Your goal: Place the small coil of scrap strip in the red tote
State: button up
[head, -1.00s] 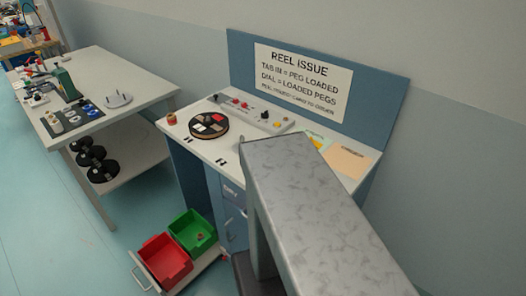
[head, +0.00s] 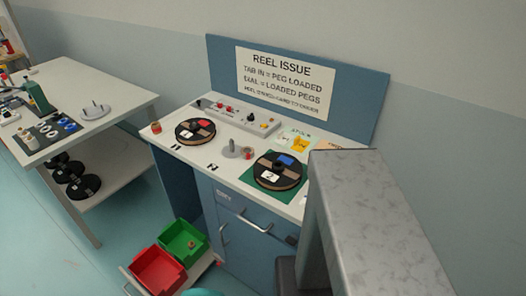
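The red tote (head: 157,268) stands low at the bottom left, beside the front of the blue station, and looks empty. A green tote (head: 184,238) sits right behind it, with a small reddish-brown object (head: 192,244) inside; it may be a coil, but it is too small to tell. A small red-and-tan roll (head: 156,128) stands on the station's left front corner. Another small reddish piece (head: 248,152) lies beside the grey peg (head: 233,148). I cannot tell which of these is the scrap coil. My gripper is not in view; only a grey link of my arm shows.
The station top (head: 175,143) bears a reel (head: 196,131) at left, a second reel (head: 279,172) on a green mat and a control box (head: 240,118). A table (head: 110,82) stands at left. Floor is clear between them.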

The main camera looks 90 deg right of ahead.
aim_at(162, 277)
jog(key=z, duration=0.8)
jog(key=i, duration=0.55)
jog(key=u, duration=0.05)
jog(key=k, duration=0.6)
